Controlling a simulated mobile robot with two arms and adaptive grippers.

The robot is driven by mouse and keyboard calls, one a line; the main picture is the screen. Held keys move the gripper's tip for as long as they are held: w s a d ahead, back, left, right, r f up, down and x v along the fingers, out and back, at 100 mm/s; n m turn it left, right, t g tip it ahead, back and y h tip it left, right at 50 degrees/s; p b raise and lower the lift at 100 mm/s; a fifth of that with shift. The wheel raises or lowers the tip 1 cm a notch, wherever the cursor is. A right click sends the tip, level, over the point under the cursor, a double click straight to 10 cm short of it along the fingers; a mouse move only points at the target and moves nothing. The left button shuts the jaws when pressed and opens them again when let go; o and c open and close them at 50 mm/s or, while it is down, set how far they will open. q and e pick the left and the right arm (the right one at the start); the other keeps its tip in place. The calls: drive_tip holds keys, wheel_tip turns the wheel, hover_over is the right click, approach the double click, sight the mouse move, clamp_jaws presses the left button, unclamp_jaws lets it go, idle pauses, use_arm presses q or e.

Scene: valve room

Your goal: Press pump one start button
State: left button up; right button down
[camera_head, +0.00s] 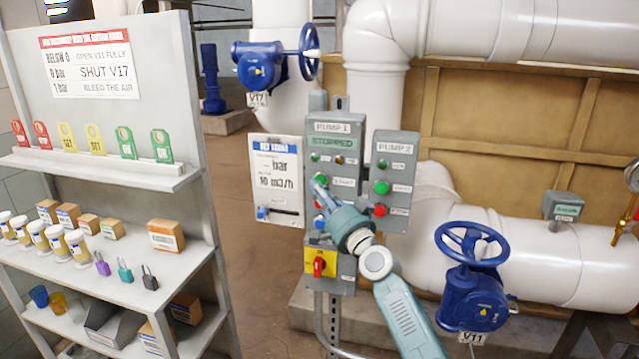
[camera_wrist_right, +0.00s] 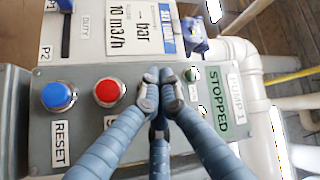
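The PUMP 1 panel (camera_head: 333,129) is a grey box with a STOPPED display, small lamps and a column of buttons. Its green start button (camera_head: 321,180) shows just beyond my right gripper (camera_head: 319,189), beside a START label. In the right wrist view my right gripper (camera_wrist_right: 160,88) has its fingertips together, empty, in front of the panel face. They hide the start button there; I cannot tell whether they touch it. The red button (camera_wrist_right: 108,92) and blue reset button (camera_wrist_right: 58,96) are clear of the fingers. My left gripper is not in view.
The PUMP 2 panel (camera_head: 396,150) with green and red buttons stands close on the right. A red-and-yellow switch (camera_head: 319,264) is below. A blue valve wheel (camera_head: 472,245) is at right, a shelf rack (camera_head: 120,290) at left.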

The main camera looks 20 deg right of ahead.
drive_tip(key=shift+w+d+b, duration=0.25)
drive_tip(key=shift+w+b, duration=0.1)
drive_tip(key=shift+b, duration=0.1)
idle(0.4)
idle(0.3)
drive_tip(key=shift+s+a+p, duration=0.45)
drive_tip(key=shift+s+p, duration=0.25)
drive_tip(key=shift+s, duration=0.05)
drive_tip(key=s+a+p, duration=0.1)
drive_tip(key=s+p, duration=0.1)
drive_tip(key=s+a+p, duration=0.1)
drive_tip(key=s+p, duration=0.1)
drive_tip(key=shift+a, duration=0.4)
drive_tip(key=shift+f, duration=0.1)
idle(0.4)
